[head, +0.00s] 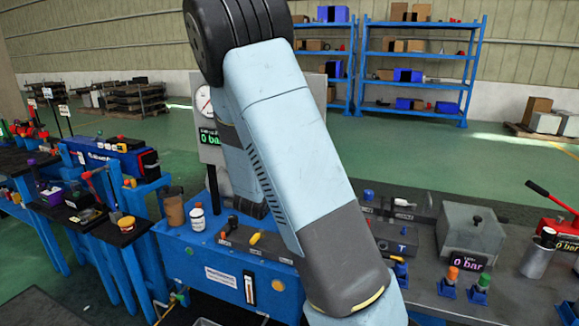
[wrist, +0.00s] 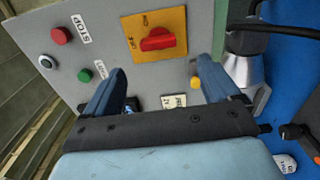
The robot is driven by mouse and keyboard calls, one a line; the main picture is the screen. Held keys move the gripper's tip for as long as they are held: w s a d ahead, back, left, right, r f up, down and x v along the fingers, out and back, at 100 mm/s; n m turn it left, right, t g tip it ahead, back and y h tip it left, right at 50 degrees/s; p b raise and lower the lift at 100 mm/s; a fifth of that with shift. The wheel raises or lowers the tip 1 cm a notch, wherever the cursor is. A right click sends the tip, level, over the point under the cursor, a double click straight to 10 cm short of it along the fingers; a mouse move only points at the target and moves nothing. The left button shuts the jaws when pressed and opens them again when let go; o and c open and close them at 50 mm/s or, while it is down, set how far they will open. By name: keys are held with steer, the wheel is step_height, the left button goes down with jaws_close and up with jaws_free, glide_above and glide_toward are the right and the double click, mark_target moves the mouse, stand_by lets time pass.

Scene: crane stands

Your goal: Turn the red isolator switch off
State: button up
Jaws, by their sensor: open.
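The red isolator switch (wrist: 157,40) sits on a yellow plate (wrist: 178,19) on a grey panel in the wrist view. Its red handle lies roughly crosswise in the picture. Small markings show above and to the left of the handle; I cannot read them surely. My gripper (wrist: 161,65) is open and empty. Its two blue fingers point toward the panel on either side of the switch, with the switch above the gap between the tips. No contact with it shows. In the head view my arm hides the gripper and the switch.
A yellow button (wrist: 195,82) is near the right finger. A grey metal fitting (wrist: 243,72) with a black cable stands at right.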

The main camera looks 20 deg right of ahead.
steer(key=v, duration=0.4)
steer(key=shift+s+a, duration=0.25)
steer(key=s+a+r+m+g+y, duration=0.2)
steer(key=s+a+r+m+y, duration=0.3)
steer(key=s+a+r+y, duration=0.7)
steer(key=s+d+m+g, duration=0.2)
steer(key=s, duration=0.8)
steer(key=s+d+m+g, duration=0.2)
steer(key=s+d+g, duration=0.1)
steer(key=s, duration=0.7)
steer(key=shift+s+d+r+y, duration=0.25)
steer(key=shift+s+r+y, duration=0.05)
steer(key=shift+s+y, duration=0.1)
